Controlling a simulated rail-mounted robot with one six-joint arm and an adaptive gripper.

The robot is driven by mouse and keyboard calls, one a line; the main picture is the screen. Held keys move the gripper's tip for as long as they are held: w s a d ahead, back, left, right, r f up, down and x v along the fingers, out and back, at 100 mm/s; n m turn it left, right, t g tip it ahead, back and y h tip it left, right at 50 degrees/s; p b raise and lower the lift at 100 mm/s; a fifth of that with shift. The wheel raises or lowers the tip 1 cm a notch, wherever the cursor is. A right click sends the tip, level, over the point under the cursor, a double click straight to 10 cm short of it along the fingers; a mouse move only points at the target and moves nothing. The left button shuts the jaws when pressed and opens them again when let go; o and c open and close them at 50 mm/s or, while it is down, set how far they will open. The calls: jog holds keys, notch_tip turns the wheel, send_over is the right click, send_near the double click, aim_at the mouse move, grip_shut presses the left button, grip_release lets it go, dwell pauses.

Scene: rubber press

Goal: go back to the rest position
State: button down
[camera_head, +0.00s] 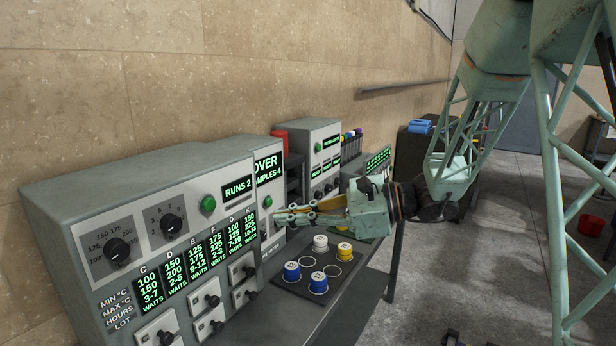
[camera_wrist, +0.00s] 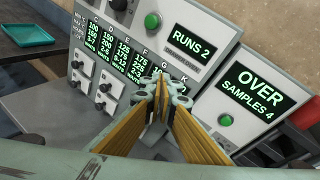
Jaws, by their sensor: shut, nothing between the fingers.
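My gripper (camera_head: 281,216) is at the end of my pale green arm, which reaches in from the right in the head view. Its fingers point left, toward the front of the grey control panel (camera_head: 58,203), close to its right end. In the wrist view the fingertips (camera_wrist: 163,84) are together with nothing between them, in front of the panel. I cannot tell whether they touch it. The panel has two dials, a green button (camera_head: 208,204), a "RUNS 2" display (camera_head: 237,187) and several small switches.
A grey box reading "OVER SAMPLES 4" (camera_head: 268,168) stands beside the panel. Below my gripper, a dark tray (camera_head: 283,279) holds blue, white and yellow capped pots. More instruments (camera_head: 318,136) stand farther back. A teal tray (camera_wrist: 28,36) shows at the wrist view's left. Open floor lies to the right.

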jog(key=s+d+r+n+g+h, duration=0.1)
jog(key=s+d+n+h, duration=0.15)
jog(key=s, duration=0.55)
jog(key=s+d+r+n+g+h, duration=0.1)
jog(key=s+n+h, duration=0.15)
jog(key=s, duration=0.65)
jog(key=s+d+n+g+h, duration=0.15)
jog(key=s+n, duration=0.25)
jog(key=s, duration=0.4)
jog(key=s+d+n+t+h, duration=0.2)
jog(key=s+d+n+h, duration=0.1)
jog(key=s+d, duration=0.5)
jog(key=s+d+r+n+t+h, duration=0.1)
jog(key=s+d+n+h, duration=0.3)
jog(key=s+d, duration=0.4)
jog(key=shift+d+n+t+h, duration=0.3)
jog(key=shift+d+t+h, duration=0.45)
jog(key=shift+d, duration=1.9)
